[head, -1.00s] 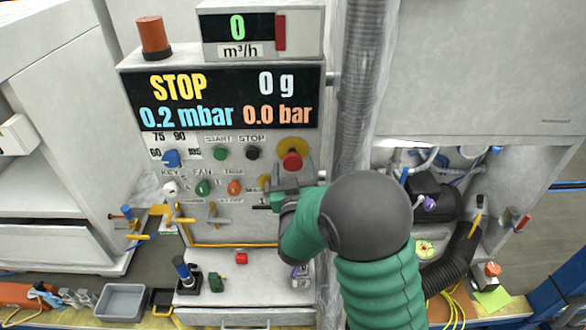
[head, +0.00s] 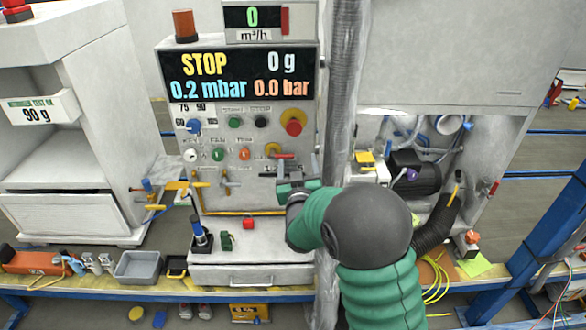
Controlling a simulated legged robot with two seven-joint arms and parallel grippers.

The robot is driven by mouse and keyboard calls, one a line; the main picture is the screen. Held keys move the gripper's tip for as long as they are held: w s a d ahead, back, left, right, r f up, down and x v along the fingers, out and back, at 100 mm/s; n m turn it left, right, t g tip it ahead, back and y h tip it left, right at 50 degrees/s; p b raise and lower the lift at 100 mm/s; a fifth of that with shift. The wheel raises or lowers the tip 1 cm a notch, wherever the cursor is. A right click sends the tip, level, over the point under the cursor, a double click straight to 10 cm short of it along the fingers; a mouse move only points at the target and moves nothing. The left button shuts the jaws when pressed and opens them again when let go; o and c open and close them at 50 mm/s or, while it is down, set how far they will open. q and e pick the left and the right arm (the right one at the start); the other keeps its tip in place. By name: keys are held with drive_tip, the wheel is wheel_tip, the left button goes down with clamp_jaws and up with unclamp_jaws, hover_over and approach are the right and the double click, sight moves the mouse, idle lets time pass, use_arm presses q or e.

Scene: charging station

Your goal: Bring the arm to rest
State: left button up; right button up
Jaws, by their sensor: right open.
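My right arm, with green sleeves and a dark grey joint, reaches in from the bottom right. My right gripper (head: 297,187) is green and grey and open, in front of the lower right part of the charging station's panel (head: 225,175). It is close to a small red-handled valve (head: 284,157); I cannot tell whether they touch. Nothing shows between its fingers. The display (head: 238,77) reads STOP, 0 g, 0.2 mbar and 0.0 bar. My left gripper is not in view.
A ribbed grey column (head: 341,85) stands right beside the panel. A red emergency button (head: 293,127) is above the gripper. A black hose (head: 436,222) hangs at the right.

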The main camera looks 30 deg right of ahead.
drive_tip(key=s+a+f+n+g+y, duration=0.3)
drive_tip(key=s+a+f+g+y, duration=0.6)
drive_tip(key=a+f, duration=0.5)
drive_tip(key=s+a+f+g, duration=0.2)
drive_tip(key=s, duration=0.7)
drive_tip(key=s+a+f+g, duration=0.2)
drive_tip(key=s, duration=0.6)
drive_tip(key=shift+s+f+n, duration=0.2)
drive_tip(key=shift+s+n, duration=0.15)
drive_tip(key=shift+n, duration=0.05)
drive_tip(key=shift+a, duration=0.1)
drive_tip(key=shift+c, duration=0.3)
idle(1.4)
